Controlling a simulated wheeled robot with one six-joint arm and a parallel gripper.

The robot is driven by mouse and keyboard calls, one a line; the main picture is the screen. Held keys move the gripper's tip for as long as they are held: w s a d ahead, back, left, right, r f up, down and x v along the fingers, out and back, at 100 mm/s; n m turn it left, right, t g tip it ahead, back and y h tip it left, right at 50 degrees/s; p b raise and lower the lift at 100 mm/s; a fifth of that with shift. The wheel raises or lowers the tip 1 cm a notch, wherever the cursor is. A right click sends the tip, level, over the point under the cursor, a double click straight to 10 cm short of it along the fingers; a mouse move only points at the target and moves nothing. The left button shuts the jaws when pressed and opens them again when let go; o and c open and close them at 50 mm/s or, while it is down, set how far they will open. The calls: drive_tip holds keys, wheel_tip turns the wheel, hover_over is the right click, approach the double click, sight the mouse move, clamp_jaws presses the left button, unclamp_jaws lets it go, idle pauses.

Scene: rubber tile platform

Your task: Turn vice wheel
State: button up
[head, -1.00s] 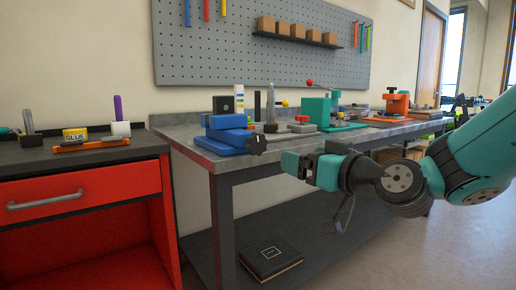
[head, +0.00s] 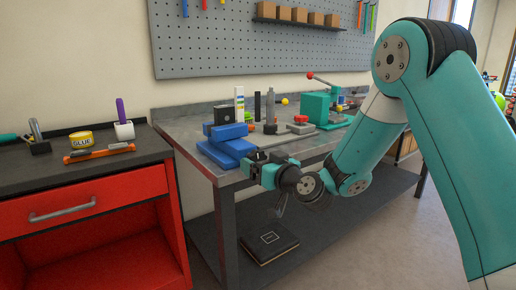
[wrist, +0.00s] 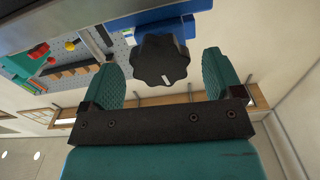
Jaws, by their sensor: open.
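The blue vice (head: 229,147) sits at the near left corner of the metal workbench. Its wheel is a black lobed knob (wrist: 161,60) with a small white mark, seen face-on in the wrist view. The vice's blue body also shows behind the knob in the wrist view (wrist: 172,13). My gripper (wrist: 163,75) is open, with one teal finger on each side of the wheel. A gap shows between each finger and the knob. In the head view my gripper (head: 258,165) is at the vice's front, and the wheel is mostly hidden by it there.
The workbench (head: 180,125) also holds a teal machine (head: 315,107) with a red-knobbed lever and several small tools. A red cabinet (head: 90,200) stands left, with glue (head: 81,138) on top. A black book (head: 270,242) lies on the lower shelf.

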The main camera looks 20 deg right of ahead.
drive_tip(key=shift+x, duration=0.85)
drive_tip(key=c, duration=0.9)
drive_tip(key=shift+c, duration=0.2)
drive_tip(key=shift+m, duration=0.3)
drive_tip(key=m, duration=0.3)
drive_tip(key=shift+m, duration=0.4)
drive_tip(key=shift+m+p, duration=0.5)
drive_tip(key=shift+m, duration=1.6)
